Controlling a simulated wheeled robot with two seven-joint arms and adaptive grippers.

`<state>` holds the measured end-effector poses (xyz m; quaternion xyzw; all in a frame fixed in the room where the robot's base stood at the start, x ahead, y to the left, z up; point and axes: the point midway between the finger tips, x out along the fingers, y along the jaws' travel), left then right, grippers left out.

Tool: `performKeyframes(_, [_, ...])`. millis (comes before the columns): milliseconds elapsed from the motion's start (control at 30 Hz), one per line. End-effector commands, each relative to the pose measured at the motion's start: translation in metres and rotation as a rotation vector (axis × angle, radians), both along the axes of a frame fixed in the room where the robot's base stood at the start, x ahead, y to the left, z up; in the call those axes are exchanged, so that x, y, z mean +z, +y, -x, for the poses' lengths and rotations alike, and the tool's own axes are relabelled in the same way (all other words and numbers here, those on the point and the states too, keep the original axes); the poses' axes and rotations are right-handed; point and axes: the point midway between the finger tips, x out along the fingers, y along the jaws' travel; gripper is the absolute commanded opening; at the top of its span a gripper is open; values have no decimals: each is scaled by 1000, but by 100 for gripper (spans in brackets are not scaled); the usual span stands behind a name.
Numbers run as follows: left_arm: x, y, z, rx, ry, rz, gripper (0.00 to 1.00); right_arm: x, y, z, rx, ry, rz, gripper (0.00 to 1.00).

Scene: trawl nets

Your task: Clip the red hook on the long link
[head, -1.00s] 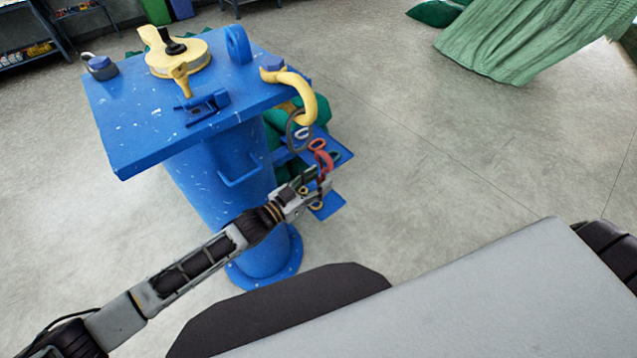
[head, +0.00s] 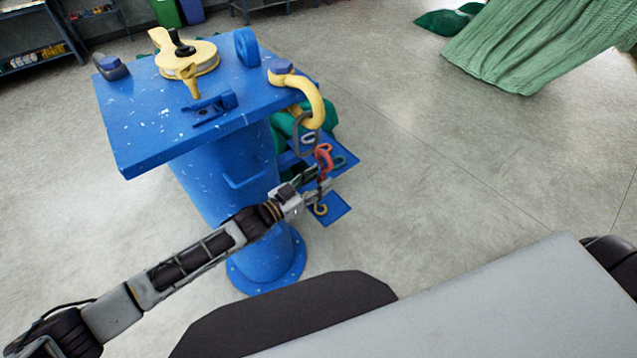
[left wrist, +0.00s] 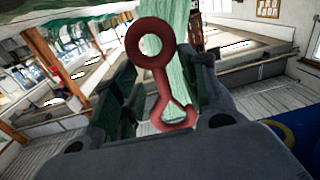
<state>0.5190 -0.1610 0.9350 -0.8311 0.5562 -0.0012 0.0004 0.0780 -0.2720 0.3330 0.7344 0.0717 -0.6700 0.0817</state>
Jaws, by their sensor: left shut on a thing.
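The red hook (head: 324,154) stands upright in my left gripper (head: 318,186), which is shut on its lower part. In the left wrist view the red hook (left wrist: 149,75) shows its round eye on top, between the two dark fingers (left wrist: 160,95). The long link (head: 297,135) is a grey loop hanging from the curved yellow hook (head: 318,103) at the stand's corner. The red hook's top is just below and right of the link's lower end. I cannot tell whether they touch. My right gripper is not in view.
The blue stand (head: 150,140) carries a yellow pulley-like part (head: 200,58) and a blue lug (head: 246,46). Low blue plates (head: 335,207) with another yellow hook (head: 320,210) lie behind my gripper. Green netting (head: 530,45) hangs at the back right.

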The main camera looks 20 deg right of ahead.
Motion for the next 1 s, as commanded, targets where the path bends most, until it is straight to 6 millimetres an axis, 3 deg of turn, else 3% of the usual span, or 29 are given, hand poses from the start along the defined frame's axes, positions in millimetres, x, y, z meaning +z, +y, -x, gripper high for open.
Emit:
performKeyframes(233, [1,2,-5,-1,-2,2,0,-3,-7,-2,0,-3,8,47])
performKeyframes(1000, [1,9,-22,0,-3,2,0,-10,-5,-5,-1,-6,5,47])
